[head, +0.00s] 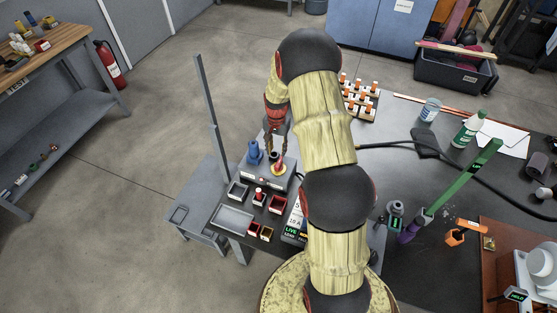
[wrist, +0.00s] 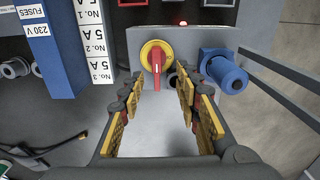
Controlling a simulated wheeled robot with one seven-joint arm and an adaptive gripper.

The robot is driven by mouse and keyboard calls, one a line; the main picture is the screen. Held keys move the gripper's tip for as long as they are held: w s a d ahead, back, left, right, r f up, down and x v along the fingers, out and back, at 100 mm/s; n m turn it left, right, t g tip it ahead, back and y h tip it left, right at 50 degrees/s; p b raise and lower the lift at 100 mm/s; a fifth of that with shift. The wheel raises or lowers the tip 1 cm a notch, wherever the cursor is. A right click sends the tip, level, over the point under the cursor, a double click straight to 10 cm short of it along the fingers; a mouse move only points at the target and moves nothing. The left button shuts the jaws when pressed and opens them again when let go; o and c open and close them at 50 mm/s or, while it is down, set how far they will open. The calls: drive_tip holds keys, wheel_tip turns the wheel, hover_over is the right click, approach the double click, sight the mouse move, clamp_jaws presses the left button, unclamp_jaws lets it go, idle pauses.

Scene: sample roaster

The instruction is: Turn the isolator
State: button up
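The isolator (wrist: 157,56) is a red handle on a round yellow plate, set on a grey box (wrist: 205,42). In the wrist view its handle points up and down in the picture. My gripper (wrist: 158,86) is open, with its two fingers apart on either side below the isolator. Nothing is between the fingers, and they appear short of the handle.
A blue cylindrical fitting (wrist: 224,70) sits just right of the isolator, close to the right finger. A blue fuse box (wrist: 52,40) with labels stands at the left. In the head view, small trays (head: 233,218) and a bench (head: 420,180) with bottles lie around.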

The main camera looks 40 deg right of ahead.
sight(279, 164)
drive_tip(key=shift+s+d+f, duration=0.1)
drive_tip(key=shift+d+f, duration=0.1)
drive_tip(key=shift+f, duration=0.35)
drive_tip(key=shift+s+d+f, duration=0.1)
drive_tip(key=shift+d+f, duration=0.1)
drive_tip(key=shift+f, duration=0.3)
wheel_tip(279, 164, down, 7)
drive_tip(key=shift+w+f+b, duration=0.1)
drive_tip(key=shift+f+b, duration=0.05)
drive_tip(key=shift+b, duration=0.35)
drive_tip(key=shift+c, duration=0.7)
clamp_jaws()
